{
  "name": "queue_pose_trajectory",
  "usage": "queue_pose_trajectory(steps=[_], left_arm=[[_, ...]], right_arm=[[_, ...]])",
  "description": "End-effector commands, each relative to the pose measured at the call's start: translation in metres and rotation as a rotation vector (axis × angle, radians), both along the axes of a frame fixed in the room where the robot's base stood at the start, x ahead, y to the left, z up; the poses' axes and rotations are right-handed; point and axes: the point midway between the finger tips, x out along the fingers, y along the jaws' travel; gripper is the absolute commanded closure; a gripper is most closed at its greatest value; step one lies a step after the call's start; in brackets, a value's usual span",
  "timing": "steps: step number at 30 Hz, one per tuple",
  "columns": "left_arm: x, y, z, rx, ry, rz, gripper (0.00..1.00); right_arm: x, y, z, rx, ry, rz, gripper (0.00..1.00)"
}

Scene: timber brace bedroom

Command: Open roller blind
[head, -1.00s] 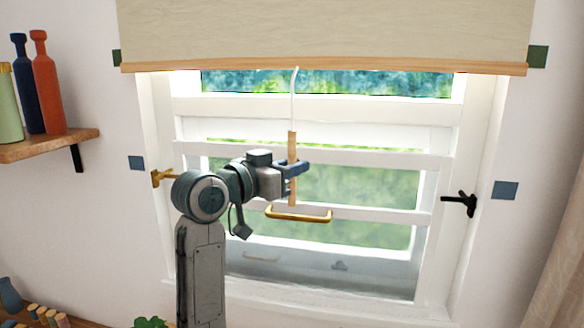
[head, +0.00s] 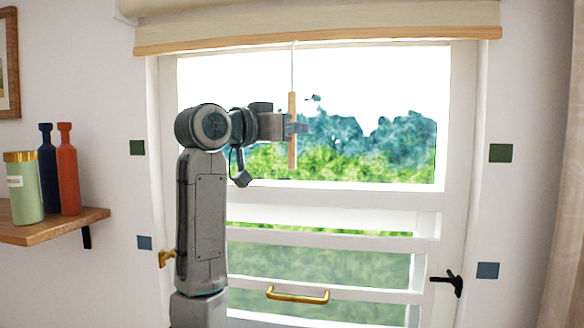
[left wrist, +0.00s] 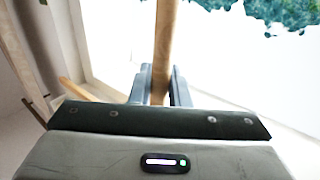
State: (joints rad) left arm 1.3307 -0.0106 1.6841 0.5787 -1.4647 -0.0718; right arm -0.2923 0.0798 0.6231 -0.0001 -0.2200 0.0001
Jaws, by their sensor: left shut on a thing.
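The roller blind (head: 330,25) is near the top of the window in the head view, with its wooden bottom bar (head: 390,34) just above the upper pane. A white cord hangs from the bar to a wooden pull handle (head: 292,105). My left gripper (head: 296,128) is shut on this handle around its middle. In the left wrist view the handle (left wrist: 164,50) runs upright between the fingers (left wrist: 160,88). My right gripper is in neither view.
The window (head: 330,196) has white rails, a gold bar handle (head: 298,296) and a black latch (head: 449,282). Left is a wooden shelf (head: 60,226) with an orange bottle (head: 68,170), a blue bottle and a green jar (head: 24,188). A curtain (head: 566,200) hangs at right.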

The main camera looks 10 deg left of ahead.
Motion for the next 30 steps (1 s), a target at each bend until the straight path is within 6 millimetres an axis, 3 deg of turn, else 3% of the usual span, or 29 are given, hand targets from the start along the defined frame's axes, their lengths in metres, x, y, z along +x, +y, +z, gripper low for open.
queue_pose_trajectory(steps=[3,9,22,23,25,26,30], left_arm=[[0.000,0.000,0.023,0.000,-0.002,0.001,1.00],[0.000,0.000,0.041,0.000,0.000,0.000,1.00],[0.000,0.000,0.045,0.000,0.001,0.000,1.00],[0.000,0.000,0.045,0.000,0.001,0.000,0.82],[0.000,0.000,0.045,0.000,0.001,0.000,0.68],[0.000,0.000,0.045,0.001,0.001,0.000,0.64],[0.000,0.000,0.045,0.001,0.001,0.000,0.64]], right_arm=[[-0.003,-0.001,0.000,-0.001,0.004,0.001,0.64],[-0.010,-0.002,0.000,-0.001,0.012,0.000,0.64],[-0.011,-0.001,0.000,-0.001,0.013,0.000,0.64],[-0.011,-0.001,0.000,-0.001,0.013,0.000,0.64],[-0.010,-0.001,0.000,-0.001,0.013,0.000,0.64],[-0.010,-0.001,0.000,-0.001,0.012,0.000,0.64],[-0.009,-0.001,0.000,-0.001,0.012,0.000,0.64]])
